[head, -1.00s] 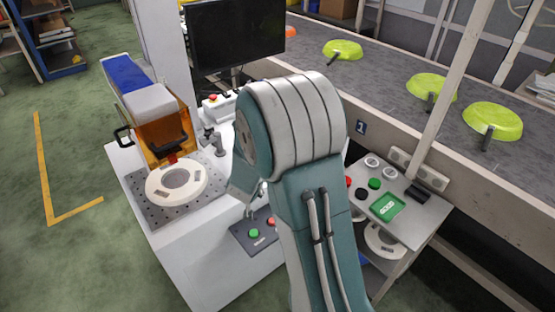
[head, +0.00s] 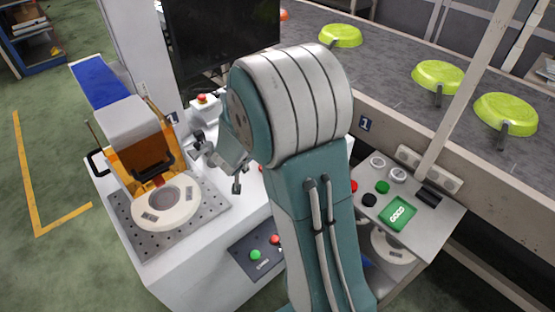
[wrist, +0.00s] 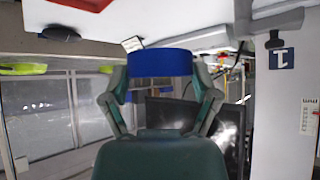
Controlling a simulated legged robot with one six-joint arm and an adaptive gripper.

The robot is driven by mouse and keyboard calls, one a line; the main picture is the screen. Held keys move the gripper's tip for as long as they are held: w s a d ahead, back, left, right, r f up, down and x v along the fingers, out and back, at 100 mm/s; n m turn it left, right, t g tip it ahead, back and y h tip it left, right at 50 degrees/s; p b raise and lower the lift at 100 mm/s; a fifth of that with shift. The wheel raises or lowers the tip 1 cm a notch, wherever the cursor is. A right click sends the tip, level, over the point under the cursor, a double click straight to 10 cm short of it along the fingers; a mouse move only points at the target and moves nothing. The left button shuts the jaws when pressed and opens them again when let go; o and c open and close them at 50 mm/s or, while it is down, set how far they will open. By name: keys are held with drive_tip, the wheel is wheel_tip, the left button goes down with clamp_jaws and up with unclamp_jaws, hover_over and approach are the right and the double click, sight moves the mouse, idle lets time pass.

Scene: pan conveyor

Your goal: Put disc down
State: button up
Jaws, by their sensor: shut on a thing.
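My gripper (wrist: 162,84) shows in the wrist view with both fingers shut on a blue disc (wrist: 160,62), seen edge-on as a wide blue band. In the head view the held blue disc is hidden, and only part of the teal and grey end of my arm shows left of the big upper joint. A white round disc-shaped piece (head: 165,207) sits at the machine's orange front, on a perforated plate (head: 208,213). It is left of my arm and apart from it.
A control box with green and red buttons (head: 257,250) is on the white bench's front. A black monitor (head: 225,38) stands behind. At right are a small cart (head: 432,215) with buttons and a conveyor (head: 385,75) carrying green pans. A post rises beside the cart.

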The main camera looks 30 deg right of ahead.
drive_tip(key=shift+w+d+f, duration=0.1)
drive_tip(key=shift+d, duration=0.2)
drive_tip(key=d+f, duration=0.2)
drive_tip(key=d, duration=0.1)
drive_tip(key=d+f, duration=0.3)
drive_tip(key=d, duration=0.1)
drive_tip(key=d+f, duration=0.2)
drive_tip(key=d, duration=0.2)
drive_tip(key=shift+d+f, duration=0.2)
drive_tip(key=shift+f, duration=0.2)
drive_tip(key=shift+d+f, duration=0.25)
drive_tip(key=shift+f, duration=0.3)
drive_tip(key=f, duration=0.3)
drive_tip(key=shift+d+f, duration=0.2)
drive_tip(key=shift+d, duration=0.05)
drive_tip(key=shift+d+f, duration=0.2)
drive_tip(key=o, duration=1)
drive_tip(key=shift+a, duration=0.1)
drive_tip(key=shift+o, duration=0.2)
